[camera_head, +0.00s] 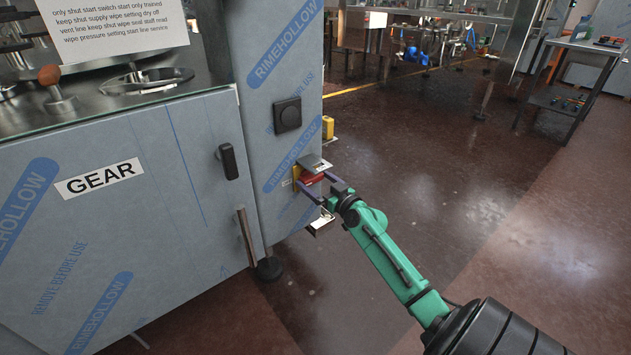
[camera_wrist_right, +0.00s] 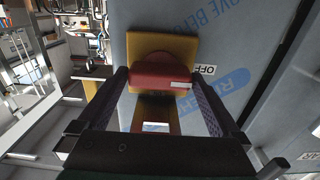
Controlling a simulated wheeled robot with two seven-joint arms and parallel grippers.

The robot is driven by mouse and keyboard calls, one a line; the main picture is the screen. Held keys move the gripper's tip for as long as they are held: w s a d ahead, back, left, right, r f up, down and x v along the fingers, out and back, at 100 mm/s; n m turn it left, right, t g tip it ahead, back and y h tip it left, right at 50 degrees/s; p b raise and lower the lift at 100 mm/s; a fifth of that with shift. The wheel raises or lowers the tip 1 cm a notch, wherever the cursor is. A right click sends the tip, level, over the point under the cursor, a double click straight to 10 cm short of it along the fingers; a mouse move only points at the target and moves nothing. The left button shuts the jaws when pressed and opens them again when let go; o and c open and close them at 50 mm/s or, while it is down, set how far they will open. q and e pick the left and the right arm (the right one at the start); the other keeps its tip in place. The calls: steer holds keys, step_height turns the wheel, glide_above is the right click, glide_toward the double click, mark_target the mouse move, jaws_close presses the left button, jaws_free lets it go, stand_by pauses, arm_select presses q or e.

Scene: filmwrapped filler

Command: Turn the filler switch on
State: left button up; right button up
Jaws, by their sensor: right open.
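The filler switch is a red rotary knob (camera_head: 312,178) on a yellow plate (camera_head: 296,178), on the side panel of the film-wrapped filler (camera_head: 270,80). In the right wrist view the red knob (camera_wrist_right: 160,75) sits on its yellow plate (camera_wrist_right: 150,45), with an "OFF" label (camera_wrist_right: 205,70) beside it. My right gripper (camera_head: 325,190) is open with its fingers on both sides of the knob. In the wrist view its fingers (camera_wrist_right: 160,100) flank the knob; whether they touch it I cannot tell. My left gripper is not in view.
A black door handle (camera_head: 228,161) and a "GEAR" label (camera_head: 99,177) are on the front. A small grey cover (camera_head: 314,163) is just above the red knob. Open floor (camera_head: 470,180) lies to the right.

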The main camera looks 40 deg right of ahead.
steer(key=c, duration=1)
